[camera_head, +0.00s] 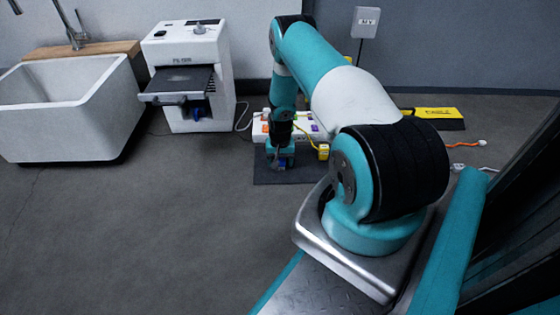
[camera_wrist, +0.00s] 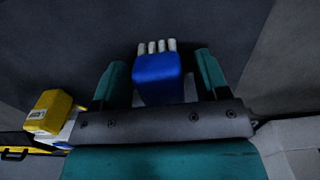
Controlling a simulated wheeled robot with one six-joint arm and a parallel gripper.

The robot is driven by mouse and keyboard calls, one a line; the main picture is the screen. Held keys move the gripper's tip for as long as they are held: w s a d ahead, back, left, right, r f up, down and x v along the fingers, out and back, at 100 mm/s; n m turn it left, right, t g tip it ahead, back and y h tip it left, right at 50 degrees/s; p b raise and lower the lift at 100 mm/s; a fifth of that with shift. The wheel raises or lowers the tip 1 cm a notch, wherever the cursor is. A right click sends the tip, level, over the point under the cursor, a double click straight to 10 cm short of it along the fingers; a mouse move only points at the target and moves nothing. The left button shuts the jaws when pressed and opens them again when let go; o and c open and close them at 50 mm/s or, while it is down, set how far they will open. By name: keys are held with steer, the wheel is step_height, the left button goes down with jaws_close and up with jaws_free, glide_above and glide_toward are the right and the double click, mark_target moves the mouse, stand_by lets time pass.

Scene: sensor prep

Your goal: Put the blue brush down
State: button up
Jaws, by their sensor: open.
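The blue brush (camera_wrist: 158,80) lies between the two fingers of my gripper (camera_wrist: 160,68) in the wrist view, with its pale bristle tufts pointing away from the palm. The fingers are open. A gap shows between the brush and the right finger; the left finger is close beside it, and I cannot tell if they touch. In the head view my gripper (camera_head: 280,158) is low over a dark mat (camera_head: 292,179) on the floor. A bit of blue shows at its tip, mostly hidden by the gripper.
A white box with coloured parts (camera_head: 313,130) stands behind the mat, with a yellow block (camera_head: 323,152) at its front right. A grey-white machine (camera_head: 190,90) and a white sink (camera_head: 65,110) stand to the left. A yellow case (camera_head: 437,116) lies at the right. Floor left of the mat is clear.

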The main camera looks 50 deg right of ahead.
step_height(320, 180, up, 12)
steer(key=p, duration=0.7)
steer(key=w+a+r+n+t+y, duration=0.15)
steer(key=a+r+n, duration=0.25)
steer(key=a+r, duration=0.8)
steer(key=w+a+r+n+y, duration=0.1)
steer(key=w+a+r+n, duration=0.2)
steer(key=a+r, duration=0.9)
steer(key=s+a+r+n, duration=0.5)
steer(key=s+a+r, duration=0.65)
steer(key=r, duration=0.25)
steer(key=s+a+r+n+y, duration=0.1)
steer(key=s+a+r+n, duration=0.1)
steer(key=s, duration=0.4)
steer(key=s+a+r+n+g, duration=0.1)
steer(key=s+a+r+n, duration=0.1)
steer(key=s, duration=0.5)
steer(key=shift+a+n+y, duration=0.35)
steer(key=shift+a+n, duration=0.15)
steer(key=shift+a, duration=0.35)
steer(key=shift+r+g, duration=0.15)
steer(key=shift+g, duration=0.1)
step_height(320, 180, up, 52)
steer(key=p, duration=5.1)
steer(key=shift+p, duration=0.35)
